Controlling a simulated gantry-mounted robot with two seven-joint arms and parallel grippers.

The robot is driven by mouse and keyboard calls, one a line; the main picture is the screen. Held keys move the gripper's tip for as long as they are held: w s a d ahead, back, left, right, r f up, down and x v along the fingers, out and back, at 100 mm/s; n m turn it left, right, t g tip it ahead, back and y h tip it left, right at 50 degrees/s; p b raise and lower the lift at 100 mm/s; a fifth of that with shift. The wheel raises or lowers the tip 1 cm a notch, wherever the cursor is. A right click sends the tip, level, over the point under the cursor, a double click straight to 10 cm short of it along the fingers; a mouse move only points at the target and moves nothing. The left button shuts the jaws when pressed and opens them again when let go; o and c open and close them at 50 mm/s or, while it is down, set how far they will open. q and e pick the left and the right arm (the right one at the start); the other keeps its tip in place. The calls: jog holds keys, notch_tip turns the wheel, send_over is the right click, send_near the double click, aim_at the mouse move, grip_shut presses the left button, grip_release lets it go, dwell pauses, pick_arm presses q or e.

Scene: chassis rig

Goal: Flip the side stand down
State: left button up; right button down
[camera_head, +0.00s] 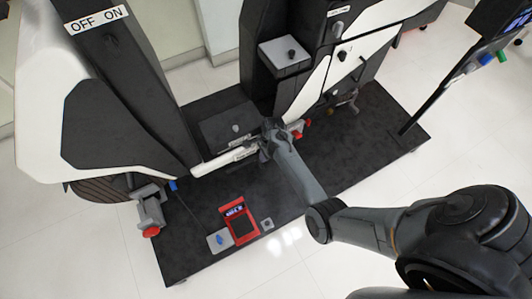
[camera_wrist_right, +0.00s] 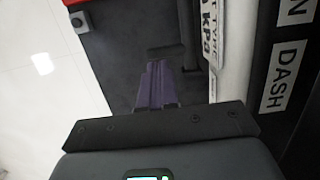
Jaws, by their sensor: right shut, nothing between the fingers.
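My right gripper (camera_head: 266,143) is over the dark platform in the head view, beside the inner end of a white labelled bar (camera_head: 225,160). In the right wrist view its purple-grey fingers (camera_wrist_right: 155,68) are together and nothing shows between them. The white bar (camera_wrist_right: 211,50) runs along the right of the fingers there, with a thin dark bar (camera_wrist_right: 187,35) beside it. I cannot tell for sure which part is the side stand. Red-tipped parts (camera_head: 298,128) show just right of the gripper, partly hidden by my arm. My left gripper is not in view.
A red device with a screen (camera_head: 238,219) lies on the platform (camera_head: 190,262) near its front edge. A grey pedal-like part with a red tip (camera_head: 150,212) is at the left. Tall black and white housings (camera_head: 93,125) rise behind. The platform's right part is mostly clear.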

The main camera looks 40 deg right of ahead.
aim_at(261, 164)
jog(key=f, duration=0.1)
jog(key=f+b, duration=0.1)
jog(key=f, duration=0.1)
jog(key=shift+w+a+f+b, duration=0.1)
jog(key=shift+a+b, duration=0.2)
jog(key=shift+b, duration=0.05)
jog(key=shift+f, duration=0.15)
